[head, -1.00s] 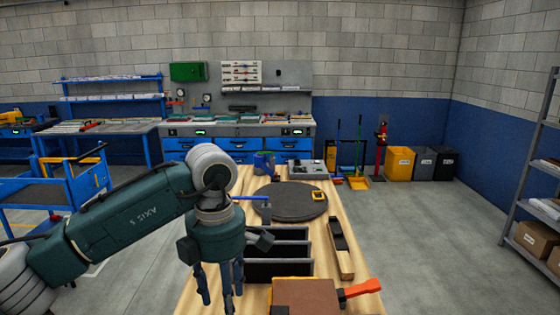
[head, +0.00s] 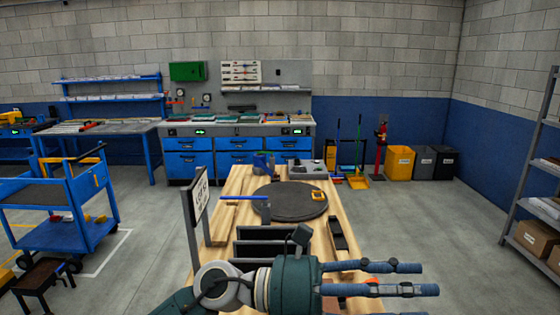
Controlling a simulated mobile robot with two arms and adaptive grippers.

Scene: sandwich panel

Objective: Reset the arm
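My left arm comes in from the bottom left. My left gripper (head: 432,279) lies low in the picture over the near right part of the wooden table (head: 228,240), its long blue fingers pointing right. The fingers are spread apart, and nothing shows between them. The gripper and its wrist cover most of the brown block at the near end of the table. My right gripper is not in view.
On the table are a round dark plate (head: 282,204) with a yellow item (head: 318,196) on it, a black slotted rack (head: 262,249) and a black tool (head: 338,233). A sign (head: 197,205) stands at the left edge. A blue cart (head: 70,205) is left; floor right is clear.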

